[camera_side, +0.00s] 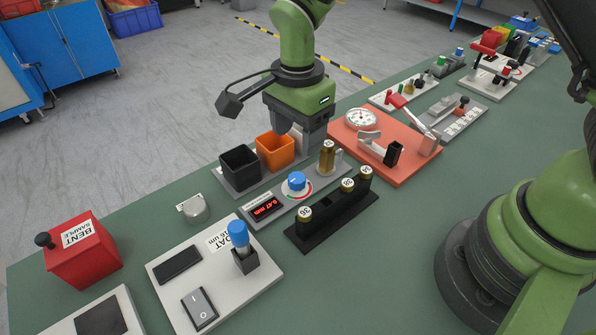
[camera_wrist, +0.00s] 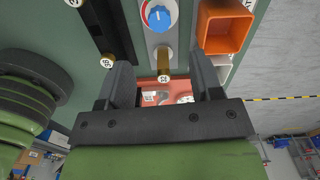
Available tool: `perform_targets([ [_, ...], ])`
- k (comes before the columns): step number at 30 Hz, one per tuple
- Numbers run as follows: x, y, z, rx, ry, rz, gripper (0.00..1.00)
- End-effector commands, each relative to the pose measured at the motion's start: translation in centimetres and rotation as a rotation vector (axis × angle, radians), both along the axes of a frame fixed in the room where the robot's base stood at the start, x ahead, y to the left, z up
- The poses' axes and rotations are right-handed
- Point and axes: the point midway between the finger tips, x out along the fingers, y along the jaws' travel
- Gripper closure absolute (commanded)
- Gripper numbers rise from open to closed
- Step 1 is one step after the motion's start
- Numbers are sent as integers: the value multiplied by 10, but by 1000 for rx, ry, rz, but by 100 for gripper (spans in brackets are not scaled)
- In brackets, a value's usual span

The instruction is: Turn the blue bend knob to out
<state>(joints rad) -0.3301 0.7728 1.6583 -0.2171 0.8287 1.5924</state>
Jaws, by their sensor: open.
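The blue knob (camera_side: 296,181) sits on a white dial with a red and green arc, on a grey panel beside a red digital display (camera_side: 265,208). It also shows at the top of the wrist view (camera_wrist: 158,17), with a white pointer line on its face. I cannot read the dial's labels. My gripper (camera_side: 298,145) is behind the panel and above it, apart from the knob. In the wrist view its two fingers (camera_wrist: 162,82) are spread, and a brass cylinder (camera_wrist: 163,65) on the panel shows between them. Nothing is held.
The brass cylinder (camera_side: 327,156) stands at the panel's right end. A black rack (camera_side: 325,222) with several numbered brass cylinders lies in front. Black (camera_side: 240,169) and orange (camera_side: 275,152) bins stand behind. A white switch plate (camera_side: 215,270) is front left, an orange gauge plate (camera_side: 405,172) right.

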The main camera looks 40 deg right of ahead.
Motion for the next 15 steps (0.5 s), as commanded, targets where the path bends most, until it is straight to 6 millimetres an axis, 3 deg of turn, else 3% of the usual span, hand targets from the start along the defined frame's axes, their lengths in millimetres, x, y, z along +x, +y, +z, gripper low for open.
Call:
perform_targets([
  [15,-1,0,-83,0,4,-2,41],
])
